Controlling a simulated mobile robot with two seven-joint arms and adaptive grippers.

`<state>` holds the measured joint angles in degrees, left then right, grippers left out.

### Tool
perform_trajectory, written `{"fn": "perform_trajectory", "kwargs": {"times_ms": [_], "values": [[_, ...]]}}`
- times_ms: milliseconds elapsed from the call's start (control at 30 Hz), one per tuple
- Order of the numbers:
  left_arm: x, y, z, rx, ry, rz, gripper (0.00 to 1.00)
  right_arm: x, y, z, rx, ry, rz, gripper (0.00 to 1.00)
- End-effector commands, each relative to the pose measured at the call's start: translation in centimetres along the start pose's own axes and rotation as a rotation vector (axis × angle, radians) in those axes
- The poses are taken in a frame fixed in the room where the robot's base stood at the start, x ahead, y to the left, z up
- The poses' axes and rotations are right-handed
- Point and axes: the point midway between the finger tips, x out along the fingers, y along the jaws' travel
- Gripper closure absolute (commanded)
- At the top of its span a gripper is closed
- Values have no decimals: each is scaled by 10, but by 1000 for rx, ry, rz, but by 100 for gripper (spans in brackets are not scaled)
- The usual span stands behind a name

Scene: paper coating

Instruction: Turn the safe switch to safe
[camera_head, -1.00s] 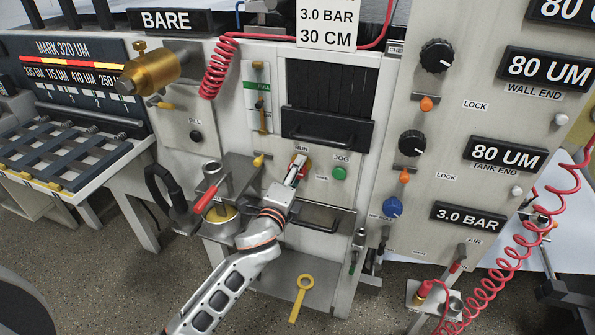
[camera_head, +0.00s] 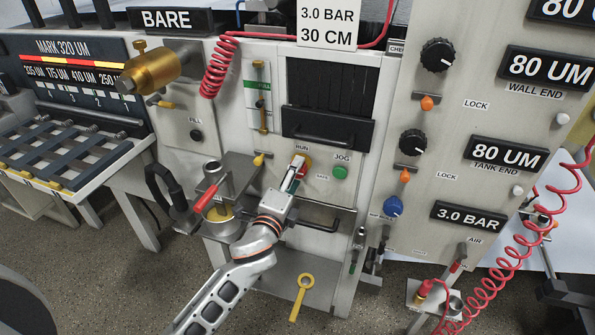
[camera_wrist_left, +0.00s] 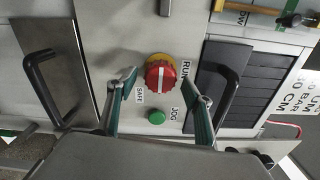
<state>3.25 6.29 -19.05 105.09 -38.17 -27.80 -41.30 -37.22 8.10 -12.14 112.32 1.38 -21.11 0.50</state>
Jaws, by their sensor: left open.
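The safe switch is a red knob on a yellow ring (camera_wrist_left: 160,75) on the pale machine panel. The wrist view shows it with a RUN label on one side and a SAFE label (camera_wrist_left: 139,95) on another. Which label the knob points to is unclear. My left gripper (camera_wrist_left: 161,82) is open, with one finger on each side of the knob; I cannot tell whether they touch it. In the head view the left gripper (camera_head: 295,176) is in front of the switch (camera_head: 305,162) and hides part of it. My right gripper is not in view.
A green JOG button (camera_head: 340,172) is close beside the switch. A dark handle (camera_head: 320,218) is below it and a dark hatch (camera_head: 328,128) above. A metal cup and bracket (camera_head: 213,175) with a red-handled tool stand to the left.

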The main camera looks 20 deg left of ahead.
Motion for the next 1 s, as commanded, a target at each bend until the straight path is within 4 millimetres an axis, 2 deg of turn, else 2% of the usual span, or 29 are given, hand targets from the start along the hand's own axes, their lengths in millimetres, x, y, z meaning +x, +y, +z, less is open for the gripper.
{"fn": "perform_trajectory", "kwargs": {"times_ms": [200, 433, 633, 1000], "values": [[-48, 2, 0, 1, 0, 3, 49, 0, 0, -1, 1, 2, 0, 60], [-83, 2, 0, 0, 0, 3, 49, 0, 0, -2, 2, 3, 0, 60], [-95, 1, 0, 0, -1, 2, 49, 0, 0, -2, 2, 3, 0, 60], [-96, 0, 0, 0, -1, 1, 49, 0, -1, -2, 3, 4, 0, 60]]}}
